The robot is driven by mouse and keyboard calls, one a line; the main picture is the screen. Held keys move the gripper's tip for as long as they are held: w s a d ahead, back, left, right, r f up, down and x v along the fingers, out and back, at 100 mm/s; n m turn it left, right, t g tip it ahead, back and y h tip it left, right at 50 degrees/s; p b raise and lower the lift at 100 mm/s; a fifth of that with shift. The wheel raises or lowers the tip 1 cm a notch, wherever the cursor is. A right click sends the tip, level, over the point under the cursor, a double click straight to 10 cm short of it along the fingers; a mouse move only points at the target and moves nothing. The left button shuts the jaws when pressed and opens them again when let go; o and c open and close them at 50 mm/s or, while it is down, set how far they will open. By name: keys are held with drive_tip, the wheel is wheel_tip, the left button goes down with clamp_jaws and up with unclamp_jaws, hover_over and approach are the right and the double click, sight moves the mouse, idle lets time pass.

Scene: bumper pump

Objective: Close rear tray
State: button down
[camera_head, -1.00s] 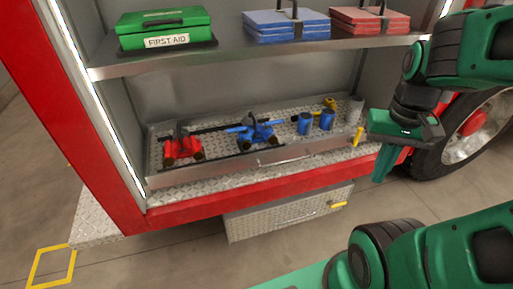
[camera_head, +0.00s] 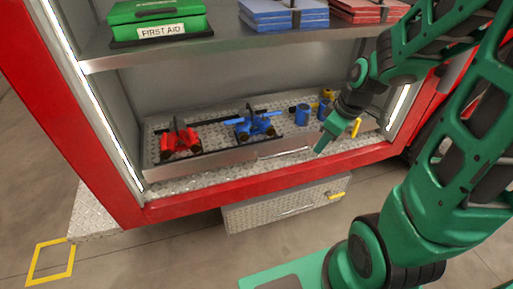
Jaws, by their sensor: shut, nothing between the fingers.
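The rear tray (camera_head: 222,158) is a metal diamond-plate tray low in the open truck compartment, with a raised front lip and a bar handle (camera_head: 284,153). It carries a red tool (camera_head: 181,140), a blue tool (camera_head: 255,125) and blue cylinders (camera_head: 302,114). A yellow latch (camera_head: 356,127) shows at its right end. My gripper (camera_head: 320,150) is shut and empty, pointing down and left in front of the tray's right part, just right of the handle. I cannot tell whether it touches the tray. My gripper and wrist hide part of the tray's right end.
A shelf (camera_head: 150,55) above holds a green first aid case (camera_head: 157,20), a blue case (camera_head: 284,14) and a red case (camera_head: 368,10). A diamond-plate step box (camera_head: 283,207) with a yellow latch sits below the red sill. Grey floor lies open in front.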

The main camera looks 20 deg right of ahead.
drive_tip(key=w+a+f+n+t+y, duration=0.1)
drive_tip(key=w+a+f+n, duration=0.2)
drive_tip(key=w+a+f, duration=0.1)
drive_tip(key=w+a+f+n+t+y, duration=0.1)
drive_tip(key=w+a+f+n, duration=0.2)
drive_tip(key=w+f, duration=0.4)
drive_tip(key=w+a+f+n+t+y, duration=0.1)
drive_tip(key=w+a+f+n, duration=0.3)
drive_tip(key=w, duration=0.4)
drive_tip(key=shift+w+a+f, duration=0.15)
drive_tip(key=shift+a+f, duration=0.25)
drive_tip(key=shift+a, duration=0.15)
drive_tip(key=shift+w+a+f, duration=0.15)
drive_tip(key=shift+a+f, duration=0.2)
drive_tip(key=shift+a, duration=0.15)
drive_tip(key=shift+w, duration=0.65)
